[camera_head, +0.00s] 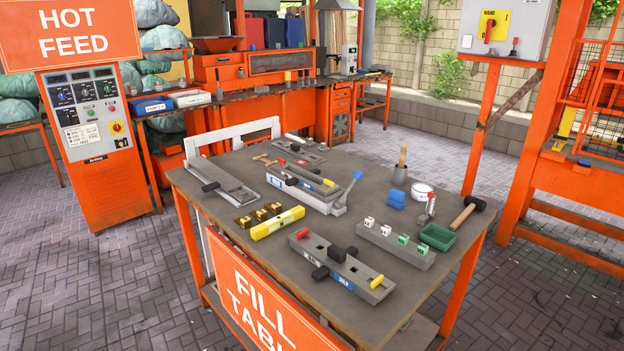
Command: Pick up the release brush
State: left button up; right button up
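Neither of my grippers shows in the head view. I cannot tell for sure which thing is the release brush. A thin wooden-handled tool (266,160) lies at the table's back left, partly against the moulds.
Grey moulds (345,268) lie along the table.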

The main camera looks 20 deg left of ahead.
aim_at(404, 147)
jog(key=i+l+u, duration=0.15)
jog(key=u, duration=0.3)
jog(key=i+l+u, duration=0.1)
jog(key=l+u, duration=0.15)
jog(key=u, duration=0.2)
jog(key=l+u, duration=0.25)
jog(key=u, duration=0.2)
jog(key=l+u, duration=0.3)
jog(key=u, duration=0.15)
